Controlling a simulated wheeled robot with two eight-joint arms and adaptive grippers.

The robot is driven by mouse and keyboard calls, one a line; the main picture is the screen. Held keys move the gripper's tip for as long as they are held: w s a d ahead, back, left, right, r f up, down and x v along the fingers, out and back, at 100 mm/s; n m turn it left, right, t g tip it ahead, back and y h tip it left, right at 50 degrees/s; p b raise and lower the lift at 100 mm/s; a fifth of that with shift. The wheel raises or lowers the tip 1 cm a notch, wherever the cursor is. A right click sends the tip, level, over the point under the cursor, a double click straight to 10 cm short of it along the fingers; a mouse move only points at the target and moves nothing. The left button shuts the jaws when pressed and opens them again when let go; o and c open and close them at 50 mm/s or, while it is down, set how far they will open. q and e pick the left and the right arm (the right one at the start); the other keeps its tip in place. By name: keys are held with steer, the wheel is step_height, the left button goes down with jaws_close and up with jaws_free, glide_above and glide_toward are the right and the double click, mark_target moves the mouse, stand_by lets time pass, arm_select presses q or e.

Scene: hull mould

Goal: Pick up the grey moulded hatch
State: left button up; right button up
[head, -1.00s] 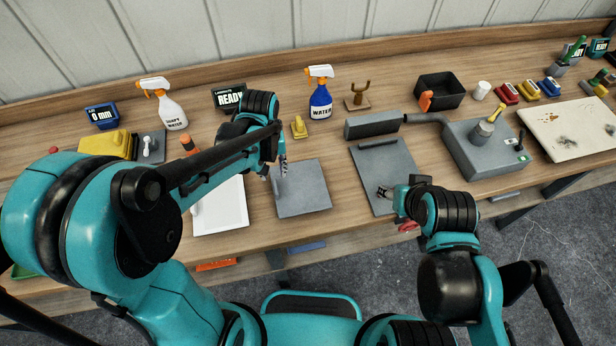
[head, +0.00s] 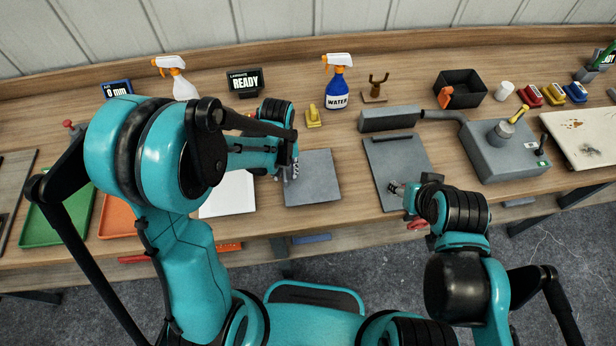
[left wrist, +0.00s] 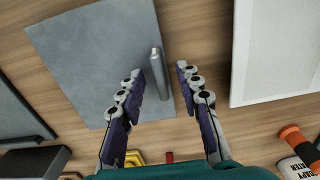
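The grey moulded hatch appears to be the flat grey panel (head: 316,182) lying on the bench in the middle of the head view. It fills the upper left of the left wrist view (left wrist: 95,60), with a short rounded grey handle (left wrist: 157,82) along one edge. My left gripper (head: 288,170) is over that edge. In the left wrist view its two fingers (left wrist: 160,72) are apart, one on each side of the handle, with gaps showing. My right gripper (head: 398,188) is at the front part of another grey panel; its fingers are too small to read.
A white panel (head: 228,196) lies left of the hatch. The second grey panel (head: 388,150), with a dark bar, lies to the right. A yellow object (head: 313,117), a water bottle (head: 338,85) and a READY sign (head: 245,82) stand behind. Bare wood separates the panels.

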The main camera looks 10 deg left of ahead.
arm_select(q)
jaws_close()
steer(key=shift+r, duration=0.15)
